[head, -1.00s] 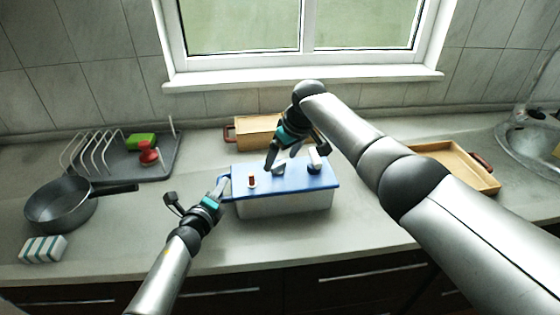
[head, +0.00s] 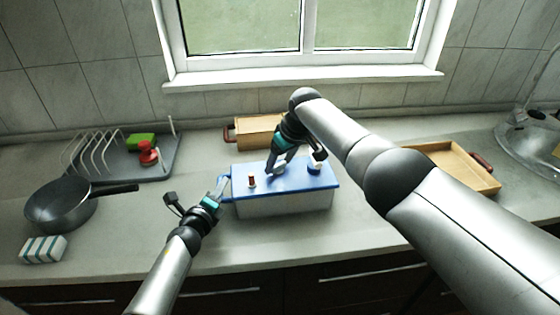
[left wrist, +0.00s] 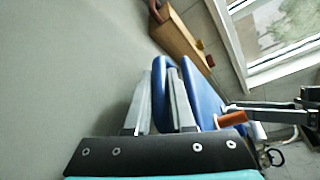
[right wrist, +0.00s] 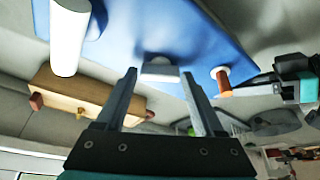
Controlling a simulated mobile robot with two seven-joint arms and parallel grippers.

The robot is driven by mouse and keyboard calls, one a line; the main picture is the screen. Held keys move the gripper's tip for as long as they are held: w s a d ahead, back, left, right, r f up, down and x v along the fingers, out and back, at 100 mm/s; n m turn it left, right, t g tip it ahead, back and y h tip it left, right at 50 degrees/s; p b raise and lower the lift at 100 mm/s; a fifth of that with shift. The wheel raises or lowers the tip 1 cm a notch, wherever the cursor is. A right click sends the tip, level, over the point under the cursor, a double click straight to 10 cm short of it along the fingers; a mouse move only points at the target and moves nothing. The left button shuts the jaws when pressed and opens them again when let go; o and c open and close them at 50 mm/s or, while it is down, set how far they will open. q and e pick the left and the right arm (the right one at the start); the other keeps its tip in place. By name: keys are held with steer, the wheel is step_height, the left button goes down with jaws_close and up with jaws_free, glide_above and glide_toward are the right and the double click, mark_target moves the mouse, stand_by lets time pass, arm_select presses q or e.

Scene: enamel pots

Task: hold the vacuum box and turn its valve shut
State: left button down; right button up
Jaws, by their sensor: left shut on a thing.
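The vacuum box (head: 285,204) is pale grey with a blue lid (head: 300,181) and stands on the counter. My left gripper (head: 221,187) is shut on the blue loop handle (left wrist: 160,70) at the box's left end. A pale grey knob (right wrist: 160,70), apparently the valve, sits mid-lid. My right gripper (head: 275,170) is over the lid; in the right wrist view its fingers stand apart on either side of this knob, with small gaps seeming to show. The lid also carries an orange-red peg (head: 252,181) at left and a white cylinder (right wrist: 70,38) at right.
A wooden box (head: 257,132) stands behind the vacuum box. A wooden tray (head: 455,166) lies to the right, before the sink (head: 530,140).

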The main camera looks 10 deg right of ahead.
steer(key=c, duration=1)
steer(key=shift+o, duration=0.2)
steer(key=shift+d+n, duration=0.1)
steer(key=shift+n, duration=0.7)
steer(key=o, duration=1.4)
steer(key=shift+y, duration=0.3)
steer(key=shift+c, duration=0.2)
steer(key=shift+r, duration=0.15)
steer(key=v, duration=1.1)
steer(key=shift+r, duration=0.4)
